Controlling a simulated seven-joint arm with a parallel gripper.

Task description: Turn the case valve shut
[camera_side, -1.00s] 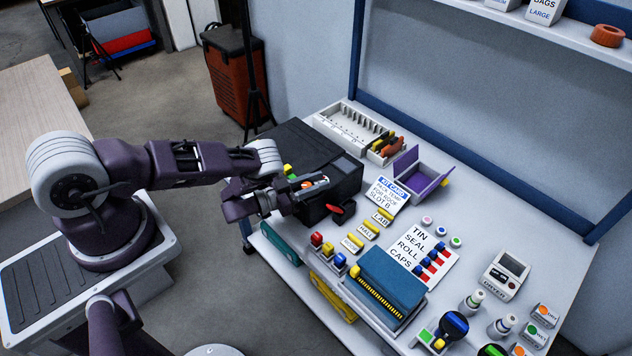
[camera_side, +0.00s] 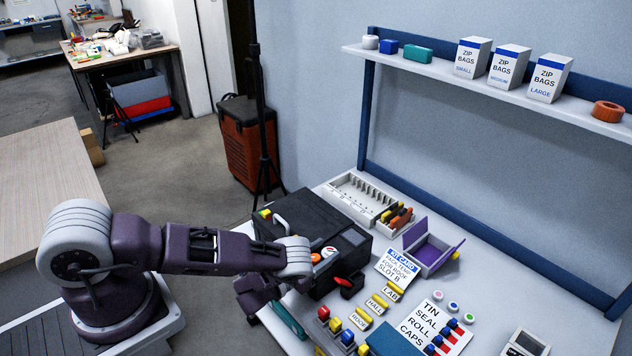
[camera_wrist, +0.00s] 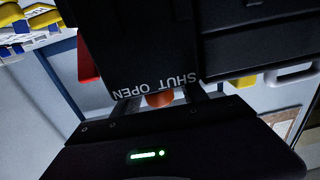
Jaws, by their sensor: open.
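The black case (camera_side: 271,215) stands at the left end of the bench. In the wrist view its dark face (camera_wrist: 150,45) carries the words SHUT and OPEN, upside down. An orange knob (camera_wrist: 159,98), which looks like the case valve, shows just by those words. My gripper (camera_wrist: 160,99) is open, with one finger on each side of the knob. I cannot tell whether the fingers touch it. In the side view my wrist and hand are at the case's near side, and the fingertips are hidden. How far the knob is turned cannot be told.
A red-topped part (camera_side: 343,282) sits at the case's right side. A slotted white tray (camera_side: 359,199), a purple box (camera_side: 428,252) and a kit card (camera_side: 398,264) lie behind and to the right. Small coloured knobs (camera_side: 336,325) stand near the bench's front edge.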

